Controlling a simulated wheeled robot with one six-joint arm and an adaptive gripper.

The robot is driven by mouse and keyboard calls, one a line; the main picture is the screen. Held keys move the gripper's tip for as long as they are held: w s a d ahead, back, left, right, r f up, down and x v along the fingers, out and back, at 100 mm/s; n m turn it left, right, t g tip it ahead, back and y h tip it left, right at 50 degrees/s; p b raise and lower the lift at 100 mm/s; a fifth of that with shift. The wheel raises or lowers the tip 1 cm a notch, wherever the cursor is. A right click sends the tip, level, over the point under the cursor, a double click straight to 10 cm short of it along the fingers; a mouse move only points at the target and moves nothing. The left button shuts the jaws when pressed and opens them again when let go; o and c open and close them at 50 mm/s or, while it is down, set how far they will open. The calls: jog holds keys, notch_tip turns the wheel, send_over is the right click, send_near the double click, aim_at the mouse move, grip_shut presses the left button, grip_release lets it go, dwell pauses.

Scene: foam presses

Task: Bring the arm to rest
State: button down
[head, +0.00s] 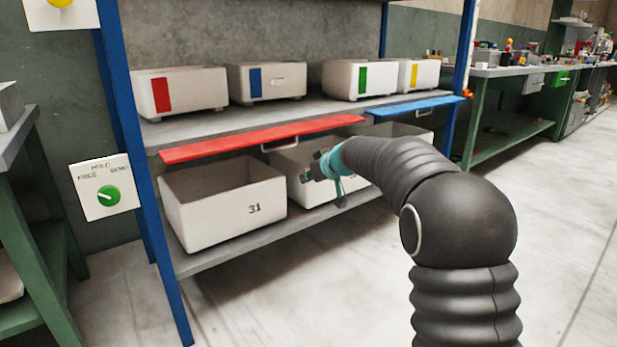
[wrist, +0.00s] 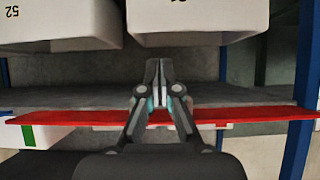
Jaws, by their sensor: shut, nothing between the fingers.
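My gripper (wrist: 158,72) is shut and empty in the wrist view, its two fingers together in front of the shelf rack. In the head view my arm reaches in from the right and the gripper (head: 318,172) is in front of the lower shelf's white bins. The red flap (head: 262,137) runs along the upper shelf's front edge; it also shows in the wrist view (wrist: 250,114), behind the fingers. I cannot tell how far the gripper is from the flap or the bins.
A white bin marked 31 (head: 225,215) stands on the lower shelf. Bins with red, blue, green and yellow labels stand on the upper shelf. A blue flap (head: 415,106) is at right. A blue post and a panel with a green knob (head: 108,196) are at left. The floor at right is clear.

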jog(key=s+d+f+m+g+h, duration=0.1)
jog(key=s+d+f+m+g, duration=0.2)
jog(key=s+f, duration=0.45)
jog(key=s+d+m+g+h+p, duration=0.1)
jog(key=s+d+m+g, duration=0.1)
jog(key=s, duration=0.6)
jog(key=s+d+r+m+h+p, duration=0.1)
jog(key=s+d+r+p, duration=0.2)
jog(key=s, duration=0.8)
jog(key=s+d+r+m+t+h+p, duration=0.1)
jog(key=s+d+r, duration=0.4)
jog(key=s, duration=0.7)
jog(key=s+d+r+h+p, duration=0.3)
jog(key=s+d+r+p, duration=0.1)
jog(key=s, duration=0.7)
jog(key=shift+s+d+m+t+p, duration=0.25)
jog(key=shift+d+m+t+p, duration=0.15)
jog(key=shift+d+p, duration=0.45)
jog(key=shift+r, duration=0.1)
